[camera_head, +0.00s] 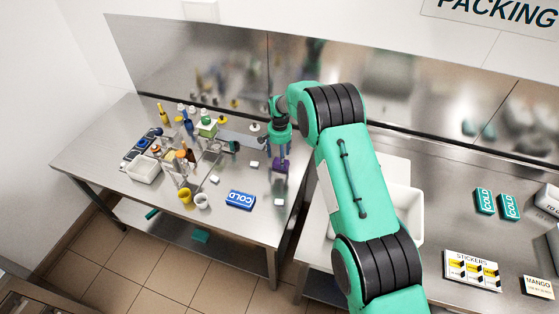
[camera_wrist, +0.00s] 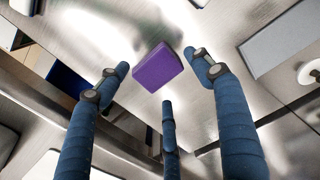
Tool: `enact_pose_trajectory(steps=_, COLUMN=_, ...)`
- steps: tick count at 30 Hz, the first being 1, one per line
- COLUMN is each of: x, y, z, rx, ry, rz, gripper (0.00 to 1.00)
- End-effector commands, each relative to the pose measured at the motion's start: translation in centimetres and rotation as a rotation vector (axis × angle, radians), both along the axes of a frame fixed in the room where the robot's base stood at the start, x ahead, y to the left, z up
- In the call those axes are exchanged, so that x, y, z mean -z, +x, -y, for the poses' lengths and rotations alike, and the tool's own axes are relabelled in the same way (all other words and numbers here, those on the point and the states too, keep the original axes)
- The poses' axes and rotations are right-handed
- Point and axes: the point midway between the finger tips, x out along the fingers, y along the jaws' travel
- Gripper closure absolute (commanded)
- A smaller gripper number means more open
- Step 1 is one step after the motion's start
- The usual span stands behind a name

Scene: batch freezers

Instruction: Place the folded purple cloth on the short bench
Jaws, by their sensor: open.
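The folded purple cloth (camera_head: 281,165) is a small flat block shape at the right end of the steel bench (camera_head: 110,140) on the left, seen against its top. In the wrist view the purple cloth (camera_wrist: 157,67) shows against shiny steel, between and just beyond my fingertips. My gripper (camera_head: 279,153) points down right above the cloth. In the wrist view the three blue fingers of my gripper (camera_wrist: 160,80) are spread, with visible gaps to the cloth. The cloth's underside is hidden. I take the left bench as the short one, though no label shows this.
Bottles and a white bin (camera_head: 143,170) crowd the bench's left. A gap separates it from the right counter (camera_head: 440,215), which holds a white basin (camera_head: 406,205).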

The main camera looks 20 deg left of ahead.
Motion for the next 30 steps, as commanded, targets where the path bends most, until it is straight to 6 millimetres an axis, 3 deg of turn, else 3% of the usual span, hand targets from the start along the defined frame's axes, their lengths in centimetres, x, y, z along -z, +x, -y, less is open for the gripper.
enact_pose_trajectory(steps=9, x=-5.4, y=0.0, z=0.0, rx=0.000, ry=0.001, rz=0.002, gripper=0.34)
enact_pose_trajectory(steps=15, x=-7.6, y=0.0, z=0.0, rx=0.000, ry=0.000, rz=0.001, gripper=0.34)
enact_pose_trajectory(steps=30, x=-8.5, y=0.0, z=0.0, rx=0.000, ry=0.000, rz=0.000, gripper=0.34)
